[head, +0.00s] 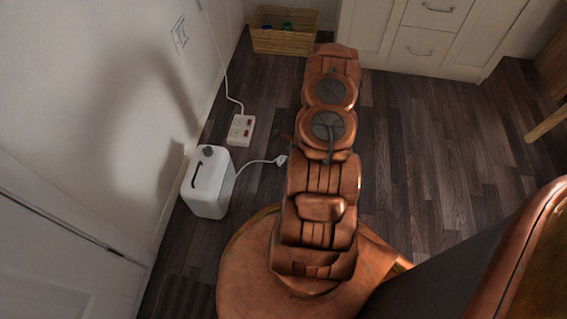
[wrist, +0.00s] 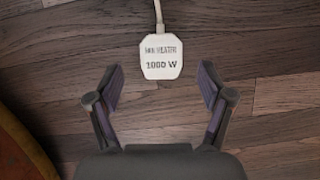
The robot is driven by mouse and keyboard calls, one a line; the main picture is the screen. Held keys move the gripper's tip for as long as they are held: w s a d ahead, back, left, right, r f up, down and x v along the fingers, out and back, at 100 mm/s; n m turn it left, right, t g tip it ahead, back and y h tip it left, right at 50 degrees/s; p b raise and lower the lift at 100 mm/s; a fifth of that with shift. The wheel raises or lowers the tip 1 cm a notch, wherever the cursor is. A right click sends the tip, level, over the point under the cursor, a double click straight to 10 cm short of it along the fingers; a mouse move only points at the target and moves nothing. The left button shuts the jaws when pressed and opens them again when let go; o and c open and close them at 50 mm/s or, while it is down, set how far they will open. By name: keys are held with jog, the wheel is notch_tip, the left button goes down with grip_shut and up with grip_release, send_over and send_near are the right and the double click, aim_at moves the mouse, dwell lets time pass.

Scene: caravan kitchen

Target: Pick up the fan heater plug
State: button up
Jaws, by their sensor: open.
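The fan heater plug (wrist: 161,57) is white, with "FAN HEATER 1000 W" printed on it. It lies on the dark wood floor, its cable running toward the top of the wrist view. My gripper (wrist: 160,80) is open and empty above the floor. In the wrist view its two fingers stand either side of the space just below the plug, with the plug ahead of and roughly centred between the fingertips. In the head view my arm hides the gripper.
A wicker basket (head: 283,38) and white cabinets (head: 420,40) stand at the back.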

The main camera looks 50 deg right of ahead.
aim_at(284, 160)
jog(key=shift+b+x, duration=0.95)
jog(key=shift+x, duration=1.3)
jog(key=shift+c, duration=0.4)
jog(key=c, duration=1.2)
